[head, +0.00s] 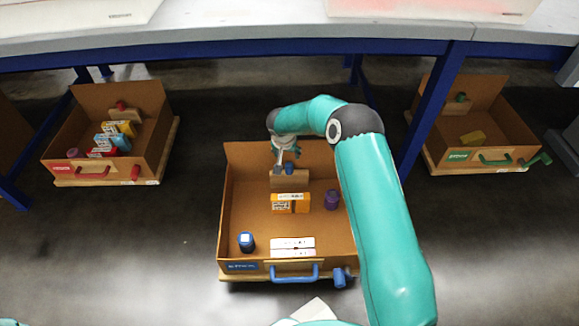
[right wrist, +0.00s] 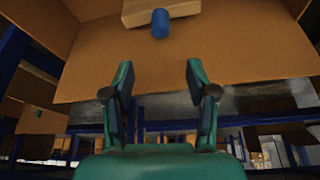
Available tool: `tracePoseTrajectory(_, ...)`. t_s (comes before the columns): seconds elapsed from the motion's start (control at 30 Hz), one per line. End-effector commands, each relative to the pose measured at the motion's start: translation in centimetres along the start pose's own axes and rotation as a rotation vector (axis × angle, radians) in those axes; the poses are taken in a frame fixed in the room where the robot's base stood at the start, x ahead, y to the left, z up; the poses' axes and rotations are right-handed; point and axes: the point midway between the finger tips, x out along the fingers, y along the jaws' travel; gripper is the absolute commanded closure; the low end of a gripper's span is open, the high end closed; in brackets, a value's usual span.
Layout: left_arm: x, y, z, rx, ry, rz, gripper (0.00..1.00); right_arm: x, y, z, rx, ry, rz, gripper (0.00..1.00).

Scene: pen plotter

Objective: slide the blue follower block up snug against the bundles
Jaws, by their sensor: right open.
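The blue follower block is a wooden block (head: 290,180) with a blue knob (head: 289,168), standing across the back part of the middle cardboard drawer (head: 226,215). An orange bundle (head: 291,203) stands in front of it, with a small gap seeming to show between them. White bundles (head: 293,243) lie farther forward by the front wall, apart from the orange one. My right gripper (head: 286,153) is above and behind the block, open and empty. In the right wrist view the knob (right wrist: 160,22) is beyond the open fingertips (right wrist: 160,64). My left gripper is not in view.
A blue bottle-like item (head: 246,242) stands at the drawer's front left, and a purple one (head: 332,199) at the right. The drawer has a blue handle (head: 294,273). Other drawers stand left (head: 60,163) and right (head: 520,148). A table (head: 230,20) spans the back.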

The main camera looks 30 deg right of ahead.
Motion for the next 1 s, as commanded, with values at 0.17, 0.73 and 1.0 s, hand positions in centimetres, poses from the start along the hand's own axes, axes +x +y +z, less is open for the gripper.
tracePoseTrajectory(0.17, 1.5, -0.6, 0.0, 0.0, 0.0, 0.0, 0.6, 4.6, 0.0, 0.3, 0.001, -0.002, 0.001, 0.42)
tracePoseTrajectory(0.73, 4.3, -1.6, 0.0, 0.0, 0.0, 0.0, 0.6, 12.3, -0.1, 0.1, -0.001, -0.001, -0.002, 0.42)
tracePoseTrajectory(1.0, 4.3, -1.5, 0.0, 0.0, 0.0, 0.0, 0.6, 12.4, -0.1, 0.1, -0.002, -0.002, -0.002, 0.42)
